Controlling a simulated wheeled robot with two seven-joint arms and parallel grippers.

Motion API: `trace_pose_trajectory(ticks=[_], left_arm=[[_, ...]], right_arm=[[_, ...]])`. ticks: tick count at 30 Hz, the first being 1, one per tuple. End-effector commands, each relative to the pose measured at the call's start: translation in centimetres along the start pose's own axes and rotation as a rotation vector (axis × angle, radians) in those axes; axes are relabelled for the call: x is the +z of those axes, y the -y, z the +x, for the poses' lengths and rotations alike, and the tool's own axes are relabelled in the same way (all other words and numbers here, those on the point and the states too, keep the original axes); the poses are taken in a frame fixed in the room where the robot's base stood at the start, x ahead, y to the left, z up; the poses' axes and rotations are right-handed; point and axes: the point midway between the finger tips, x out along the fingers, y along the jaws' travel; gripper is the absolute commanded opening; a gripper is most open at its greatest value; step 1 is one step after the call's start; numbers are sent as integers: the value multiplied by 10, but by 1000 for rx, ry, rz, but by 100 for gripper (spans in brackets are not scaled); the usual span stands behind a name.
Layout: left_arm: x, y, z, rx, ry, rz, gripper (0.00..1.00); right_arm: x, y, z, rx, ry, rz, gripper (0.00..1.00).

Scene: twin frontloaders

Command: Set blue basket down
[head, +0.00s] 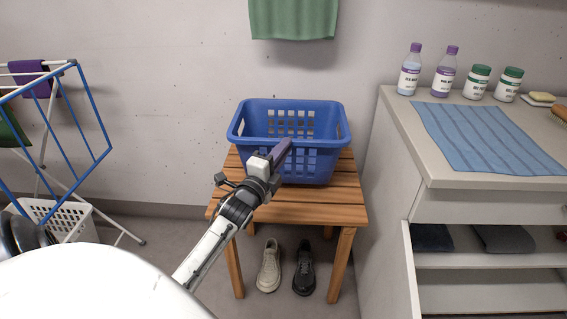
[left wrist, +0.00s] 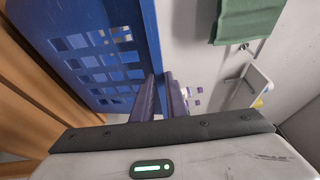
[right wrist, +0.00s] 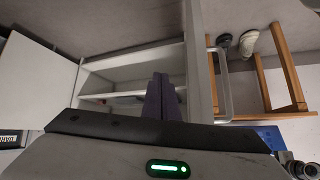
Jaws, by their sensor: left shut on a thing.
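The blue basket (head: 318,160) is upright over the slatted wooden table (head: 330,214). Its base looks to be on the slats, though a small gap cannot be ruled out. My left gripper (head: 280,152) is shut on the basket's near wall close to the rim. In the left wrist view the perforated basket wall (left wrist: 95,68) runs up to the left gripper's fingers (left wrist: 162,90); the exact grip is partly hidden. My right gripper (right wrist: 161,90) shows only in the right wrist view. Its fingers are together with nothing visible between them, in front of white shelving.
A white counter (head: 398,112) with bottles, jars and a blue striped towel (head: 485,137) stands at the right. Below the table are a pale shoe (head: 269,266) and a black shoe (head: 304,268). A drying rack (head: 98,120) and white basket (head: 62,217) are left.

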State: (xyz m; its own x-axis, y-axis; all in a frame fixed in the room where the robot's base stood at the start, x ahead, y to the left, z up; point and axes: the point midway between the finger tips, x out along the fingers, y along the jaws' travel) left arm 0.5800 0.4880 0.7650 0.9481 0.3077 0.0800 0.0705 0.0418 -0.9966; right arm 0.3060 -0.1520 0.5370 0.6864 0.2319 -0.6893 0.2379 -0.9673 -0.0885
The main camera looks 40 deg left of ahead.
Motion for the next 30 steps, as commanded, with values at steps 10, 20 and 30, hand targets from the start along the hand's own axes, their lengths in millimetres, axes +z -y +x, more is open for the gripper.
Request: trace_pose_trajectory(ticks=[10, 20, 30], left_arm=[[-1, -30, -2, -8, -1, 1, 0], [0, -33, -3, 1, 0, 0, 31], [-1, -33, -10, 3, 0, -1, 31]], right_arm=[[3, 0, 2, -3, -8, 8, 0], [2, 0, 2, -3, -11, 9, 0], [1, 1, 0, -3, -12, 10, 0]])
